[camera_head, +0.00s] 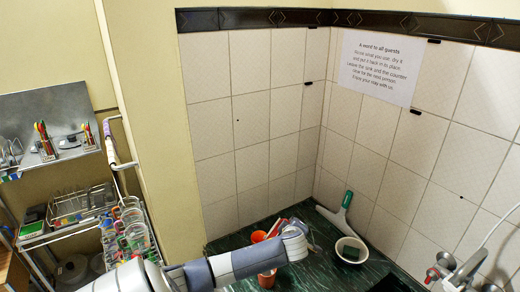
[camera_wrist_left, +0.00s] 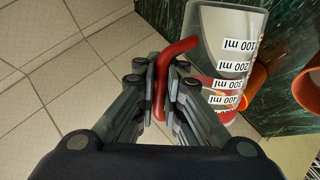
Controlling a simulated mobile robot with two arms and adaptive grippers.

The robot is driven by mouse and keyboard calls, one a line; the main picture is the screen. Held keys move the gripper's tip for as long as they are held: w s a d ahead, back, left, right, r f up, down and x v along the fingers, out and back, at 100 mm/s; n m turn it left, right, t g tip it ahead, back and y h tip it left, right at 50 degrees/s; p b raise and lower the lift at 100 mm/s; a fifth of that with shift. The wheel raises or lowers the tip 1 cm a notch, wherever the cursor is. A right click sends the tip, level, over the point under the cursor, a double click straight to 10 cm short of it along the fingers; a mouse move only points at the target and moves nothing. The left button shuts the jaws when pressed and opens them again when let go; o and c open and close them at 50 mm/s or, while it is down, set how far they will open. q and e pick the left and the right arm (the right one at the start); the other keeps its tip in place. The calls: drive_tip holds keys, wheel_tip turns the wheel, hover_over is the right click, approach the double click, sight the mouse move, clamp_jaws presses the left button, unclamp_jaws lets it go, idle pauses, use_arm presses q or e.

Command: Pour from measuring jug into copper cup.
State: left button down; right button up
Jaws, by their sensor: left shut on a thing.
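My left gripper (camera_wrist_left: 165,85) is shut on the red handle of the clear measuring jug (camera_wrist_left: 208,40). The jug has white labels marked in ml and a red area at one end; I cannot tell whether that is liquid. In the wrist view, copper-orange cups (camera_wrist_left: 310,88) show at the right edge and just behind the jug. In the head view, one copper-orange cup (camera_head: 267,279) is below my left arm and another orange piece (camera_head: 258,236) is above it. I cannot tell which is the task's copper cup. My left gripper (camera_head: 295,238) is partly hidden by its wrist. My right gripper is out of view.
The dark green counter (camera_head: 325,268) fills the corner. A tap (camera_head: 445,268) is farther right. A shelf rack (camera_head: 70,215) with cups is at the left.

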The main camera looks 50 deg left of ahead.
use_arm(q)
drive_tip(key=shift+r, duration=0.15)
drive_tip(key=shift+s+a+r, duration=0.1)
drive_tip(key=shift+s, duration=0.15)
drive_tip(key=shift+w, duration=0.25)
drive_tip(key=shift+s+a, duration=0.1)
drive_tip(key=shift+s+r, duration=0.1)
drive_tip(key=shift+s, duration=0.1)
drive_tip(key=shift+w+p, duration=0.25)
drive_tip(key=shift+p, duration=0.05)
drive_tip(key=shift+a, duration=0.1)
